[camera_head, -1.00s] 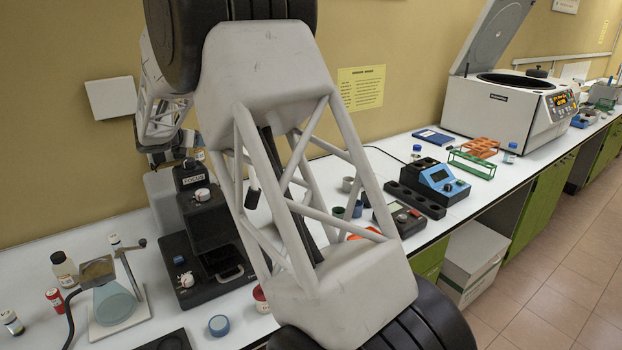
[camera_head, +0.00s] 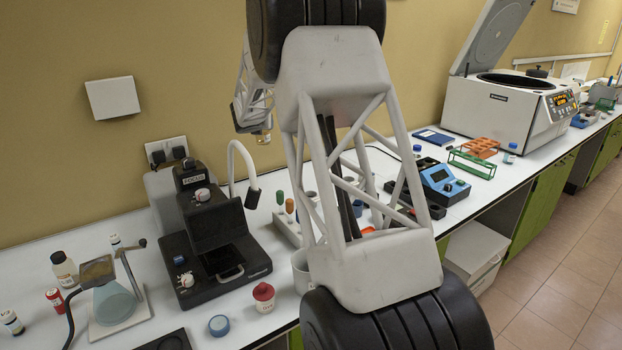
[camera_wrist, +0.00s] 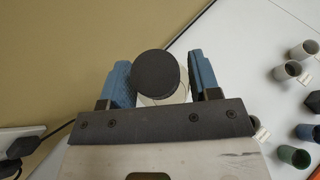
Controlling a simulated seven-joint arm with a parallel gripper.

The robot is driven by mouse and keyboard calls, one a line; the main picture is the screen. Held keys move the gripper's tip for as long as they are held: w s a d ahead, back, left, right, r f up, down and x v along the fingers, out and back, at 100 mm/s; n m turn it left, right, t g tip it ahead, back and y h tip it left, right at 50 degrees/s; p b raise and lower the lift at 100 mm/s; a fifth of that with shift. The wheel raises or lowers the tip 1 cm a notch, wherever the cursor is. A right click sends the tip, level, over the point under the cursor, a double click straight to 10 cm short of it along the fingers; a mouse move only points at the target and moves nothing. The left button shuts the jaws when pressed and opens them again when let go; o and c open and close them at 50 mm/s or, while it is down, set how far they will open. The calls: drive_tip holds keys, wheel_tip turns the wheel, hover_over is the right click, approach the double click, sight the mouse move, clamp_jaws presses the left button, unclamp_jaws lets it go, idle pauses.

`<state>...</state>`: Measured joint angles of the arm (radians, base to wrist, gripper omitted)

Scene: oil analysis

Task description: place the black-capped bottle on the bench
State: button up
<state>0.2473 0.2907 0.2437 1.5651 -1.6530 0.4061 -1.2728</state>
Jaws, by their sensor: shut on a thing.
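The black-capped bottle (camera_wrist: 157,78) is between the blue fingers of my gripper (camera_wrist: 162,82) in the wrist view. I see its round black cap from above and a little of its pale body below. My gripper is shut on it. In the head view a small part of what looks like the held bottle (camera_head: 264,137) shows below my far arm link, above the back of the bench. My nearer arm links hide part of the scene. The white bench top (camera_head: 35,230) runs along the wall.
A black microscope-like device (camera_head: 210,235) stands left of centre, with a curved white lamp (camera_head: 240,160) beside it. A red-lidded jar (camera_head: 264,297) and a blue round lid (camera_head: 219,325) are near the front. Another dark-capped bottle (camera_head: 64,268) stands far left. Blue-faced instrument (camera_head: 440,182) is right.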

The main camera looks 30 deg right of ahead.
drive_tip(key=d+f, duration=0.3)
drive_tip(key=f, duration=0.8)
drive_tip(key=shift+s+d, duration=0.15)
drive_tip(key=shift+s, duration=0.1)
drive_tip(key=shift+f, duration=0.15)
drive_tip(key=shift+f, duration=3)
drive_tip(key=shift+f, duration=1.9)
drive_tip(key=shift+f, duration=0.15)
drive_tip(key=o, duration=1)
